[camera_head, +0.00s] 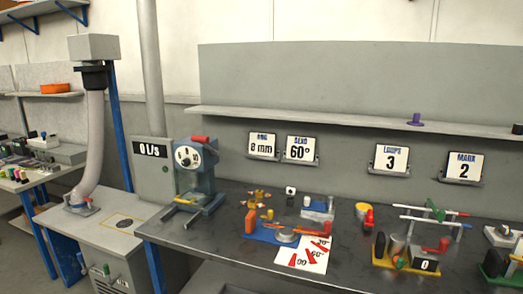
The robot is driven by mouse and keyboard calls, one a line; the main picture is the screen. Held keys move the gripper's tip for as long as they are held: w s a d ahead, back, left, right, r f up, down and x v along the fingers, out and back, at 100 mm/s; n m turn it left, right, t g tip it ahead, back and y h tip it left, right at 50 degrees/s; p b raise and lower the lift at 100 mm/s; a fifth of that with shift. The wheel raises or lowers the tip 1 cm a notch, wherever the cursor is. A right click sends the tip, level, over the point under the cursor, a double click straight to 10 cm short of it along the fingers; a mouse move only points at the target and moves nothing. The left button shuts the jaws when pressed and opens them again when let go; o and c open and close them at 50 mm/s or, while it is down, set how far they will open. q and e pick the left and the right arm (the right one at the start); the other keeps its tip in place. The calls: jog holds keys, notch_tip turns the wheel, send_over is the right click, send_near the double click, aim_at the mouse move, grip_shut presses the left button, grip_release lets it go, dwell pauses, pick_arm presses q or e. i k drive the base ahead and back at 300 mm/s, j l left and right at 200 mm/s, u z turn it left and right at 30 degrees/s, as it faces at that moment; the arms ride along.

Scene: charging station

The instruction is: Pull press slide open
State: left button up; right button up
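A blue-grey bench machine (198,180), which looks like the press, stands at the left end of the dark workbench (225,226). It has a round white dial (187,157), a red part on top (201,139) and a yellow bar (184,201) low at its front. I cannot tell which part is the slide, or how far open it is. Neither of my grippers shows in the head view.
A blue fixture (265,234) and a white sheet with red marks (303,257) lie right of the machine. Yellow-based fixtures with rods (405,262) stand further right. A grey box reading "0 L/s" (152,170) is behind left.

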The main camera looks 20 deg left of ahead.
aim_at(197, 199)
jog(key=i+j+u, duration=0.15)
jog(key=i+j, duration=0.25)
jog(key=i+j+u, duration=0.2)
jog(key=i, duration=0.4)
jog(key=i+j+u, duration=0.15)
jog(key=i+j, duration=0.2)
jog(key=i, duration=0.2)
